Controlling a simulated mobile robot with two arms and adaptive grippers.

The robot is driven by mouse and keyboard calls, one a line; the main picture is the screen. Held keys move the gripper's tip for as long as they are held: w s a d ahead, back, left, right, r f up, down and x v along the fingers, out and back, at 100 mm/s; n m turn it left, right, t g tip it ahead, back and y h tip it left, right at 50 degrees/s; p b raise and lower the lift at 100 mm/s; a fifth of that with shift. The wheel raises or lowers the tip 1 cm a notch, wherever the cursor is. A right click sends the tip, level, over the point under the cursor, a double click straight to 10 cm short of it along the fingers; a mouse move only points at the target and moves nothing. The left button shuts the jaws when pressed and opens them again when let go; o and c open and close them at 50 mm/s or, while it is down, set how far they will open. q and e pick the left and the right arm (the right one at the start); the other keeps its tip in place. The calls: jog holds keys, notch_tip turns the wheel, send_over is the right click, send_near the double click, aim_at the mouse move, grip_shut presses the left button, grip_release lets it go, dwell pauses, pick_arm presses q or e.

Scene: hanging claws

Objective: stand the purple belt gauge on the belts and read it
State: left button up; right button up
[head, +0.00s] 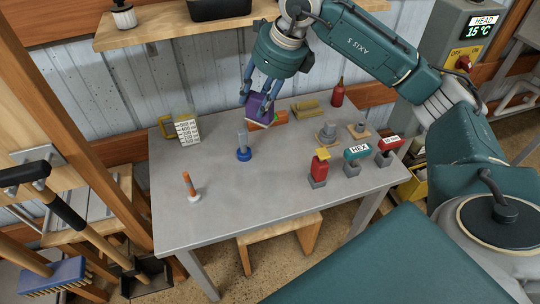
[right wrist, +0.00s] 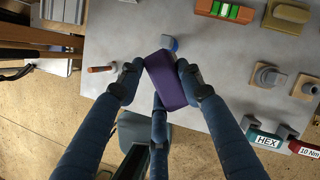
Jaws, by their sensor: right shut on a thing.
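The purple belt gauge (head: 258,108) is a small purple block with a pale lower edge in the head view. My right gripper (head: 259,96) is shut on it and holds it tilted above the back part of the grey table. In the right wrist view the purple gauge (right wrist: 168,82) sits between the blue fingers of my right gripper (right wrist: 159,78). Its reading face cannot be made out. I cannot make out any belts in either view. My left gripper is not in view.
On the table (head: 220,205) stand a measuring jug (head: 188,131), a blue-based cylinder (head: 243,147), an orange-tipped piece (head: 190,187), an orange level (head: 280,117), a red bottle (head: 338,94) and a HEX tool (head: 355,152).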

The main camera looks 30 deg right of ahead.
jog(key=w+d+m+h+b, duration=0.1)
jog(key=w+d+m+h, duration=0.2)
jog(key=d+m, duration=0.4)
jog(key=shift+m, duration=0.4)
jog(key=f, duration=0.6)
jog(key=a+f+p, duration=0.1)
jog(key=f, duration=1.2)
jog(key=shift+s+a+f+p, duration=0.1)
jog(key=shift+s+a+p, duration=0.1)
jog(key=shift+s+p, duration=0.15)
jog(key=shift+w+f, duration=0.1)
jog(key=shift+f, duration=0.2)
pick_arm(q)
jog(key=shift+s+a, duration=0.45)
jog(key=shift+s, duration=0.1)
pick_arm(e)
jog(key=shift+f, duration=0.15)
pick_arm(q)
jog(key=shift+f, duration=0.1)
pick_arm(e)
jog(key=o, duration=1.3)
